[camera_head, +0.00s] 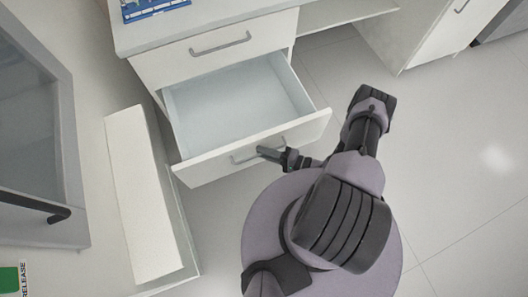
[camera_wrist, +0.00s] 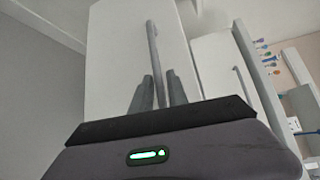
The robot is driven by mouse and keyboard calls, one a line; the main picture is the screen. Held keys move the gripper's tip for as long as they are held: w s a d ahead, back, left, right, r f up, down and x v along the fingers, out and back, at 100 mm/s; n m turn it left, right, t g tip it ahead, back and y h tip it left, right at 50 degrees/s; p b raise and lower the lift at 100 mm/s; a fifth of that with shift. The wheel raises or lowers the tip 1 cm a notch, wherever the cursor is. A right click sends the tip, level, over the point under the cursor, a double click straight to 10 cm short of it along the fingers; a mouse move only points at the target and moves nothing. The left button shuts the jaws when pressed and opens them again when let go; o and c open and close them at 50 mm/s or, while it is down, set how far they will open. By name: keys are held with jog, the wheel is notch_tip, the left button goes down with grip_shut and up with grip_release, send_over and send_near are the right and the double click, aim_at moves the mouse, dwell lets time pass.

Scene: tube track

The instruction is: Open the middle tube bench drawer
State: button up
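The tube bench (camera_head: 125,38) stands at the top left of the head view. Its top drawer front (camera_head: 165,66) is shut. The drawer below it (camera_head: 205,168) is pulled far out, and its pale interior looks empty. My gripper (camera_head: 264,151) is at this open drawer's bar handle (camera_head: 243,158). In the wrist view the handle (camera_wrist: 153,50) runs upright between the two fingers of my gripper (camera_wrist: 159,80), in front of the white drawer front (camera_wrist: 115,60). The fingers stand apart with a small gap visible beside the bar. Anything below the open drawer is hidden.
A blue rack (camera_head: 152,9) lies on the bench top. A long white block (camera_head: 141,190) and a grey cabinet with a dark handle (camera_head: 60,214) stand at the left. Open floor (camera_head: 460,170) lies to the right.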

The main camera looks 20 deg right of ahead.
dwell(0.4)
jog(key=p+v, duration=0.2)
jog(key=v, duration=1.5)
jog(key=shift+d+p, duration=0.2)
jog(key=shift+p, duration=0.1)
jog(key=shift+s, duration=0.1)
